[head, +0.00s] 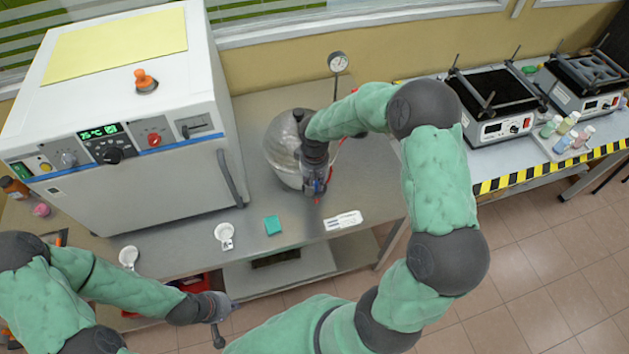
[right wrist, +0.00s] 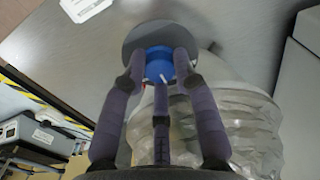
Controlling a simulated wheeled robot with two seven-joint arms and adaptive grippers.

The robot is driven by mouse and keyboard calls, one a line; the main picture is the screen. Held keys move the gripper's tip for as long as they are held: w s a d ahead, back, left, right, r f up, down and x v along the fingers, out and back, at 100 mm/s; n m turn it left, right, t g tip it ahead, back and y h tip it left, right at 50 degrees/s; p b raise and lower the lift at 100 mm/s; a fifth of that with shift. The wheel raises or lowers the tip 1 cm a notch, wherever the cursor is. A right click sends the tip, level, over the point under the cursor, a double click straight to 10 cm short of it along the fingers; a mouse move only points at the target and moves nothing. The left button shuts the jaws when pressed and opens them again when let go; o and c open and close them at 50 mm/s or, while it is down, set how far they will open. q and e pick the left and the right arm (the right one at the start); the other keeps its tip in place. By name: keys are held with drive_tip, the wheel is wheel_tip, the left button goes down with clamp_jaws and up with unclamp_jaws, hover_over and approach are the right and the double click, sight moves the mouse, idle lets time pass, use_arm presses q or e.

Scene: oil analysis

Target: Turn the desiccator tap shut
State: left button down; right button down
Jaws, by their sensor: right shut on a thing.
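The glass desiccator (head: 281,150) stands on the steel bench to the right of the white oven. Its clear, ridged body also shows in the right wrist view (right wrist: 255,130). The blue tap (right wrist: 159,66) has a white mark on its face and sits in front of a grey disc (right wrist: 135,38). My right gripper (head: 316,187) is at the desiccator's front, its fingers around the blue tap and shut on it. My arm and gripper hide part of the desiccator in the head view. My left gripper (head: 227,321) is empty, its fingers apart, low in front of the bench.
The white oven (head: 130,110) fills the bench's left. A pressure gauge (head: 338,62) stands behind the desiccator.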

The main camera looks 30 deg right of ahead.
sight(315, 184)
drive_tip(key=c, duration=1)
unclamp_jaws()
drive_tip(key=shift+o, duration=0.2)
wheel_tip(315, 184, up, 12)
drive_tip(key=shift+f, duration=0.1)
